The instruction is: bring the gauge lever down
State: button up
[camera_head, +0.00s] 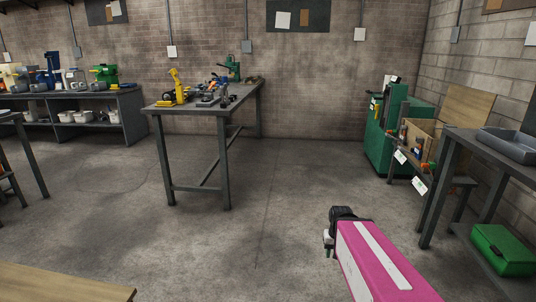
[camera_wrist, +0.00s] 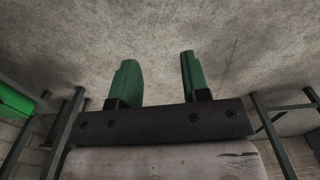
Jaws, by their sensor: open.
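I cannot make out the gauge lever in either view. A green machine (camera_head: 386,140) stands against the back wall at the right, with a small yellow part on its left side, too small to identify. On the middle workbench (camera_head: 213,109) a yellow upright device (camera_head: 179,86) and a green press-like device (camera_head: 233,67) stand apart. My gripper (camera_head: 328,242) is low at the front, over bare floor and far from these. In the wrist view, my gripper's green fingers (camera_wrist: 158,75) are apart with nothing between them.
A bench with several coloured machines (camera_head: 68,97) stands at the back left. At the right are a wooden crate (camera_head: 421,133), a bench with a grey tray (camera_head: 508,145), and a green case (camera_head: 503,249). A wooden tabletop (camera_head: 65,283) is at front left. The central floor is clear.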

aim_at(173, 72)
jog(key=i+u, duration=0.3)
jog(key=i, duration=0.3)
jog(key=i+u, duration=0.35)
jog(key=i, duration=0.25)
jog(key=i+l+u, duration=0.3)
jog(key=i, duration=0.25)
